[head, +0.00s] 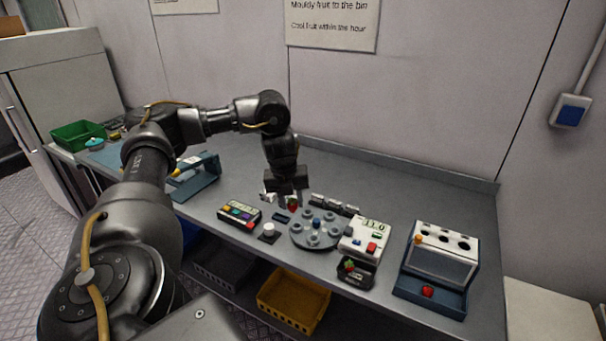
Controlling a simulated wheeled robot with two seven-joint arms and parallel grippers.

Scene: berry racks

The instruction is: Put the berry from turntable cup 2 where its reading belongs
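My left gripper (291,199) points down over the back left edge of the grey turntable (299,240). A red berry (293,205) shows at its fingertips; I cannot tell whether the fingers grip it or only stand around it. The turntable has several round cups and a blue knob-like piece (316,222) near its middle. Cup numbers are too small to read. A white meter (354,231) right of the turntable has a display that seems to read 11.0 and a red button. My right gripper is not in view.
A dark holder (356,277) with a red and green berry stands before the meter. A white-topped rack (440,262) with holes has a red ball-like item (428,291) in its blue base. A button box (240,214) stands left; a yellow crate (292,302) is below.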

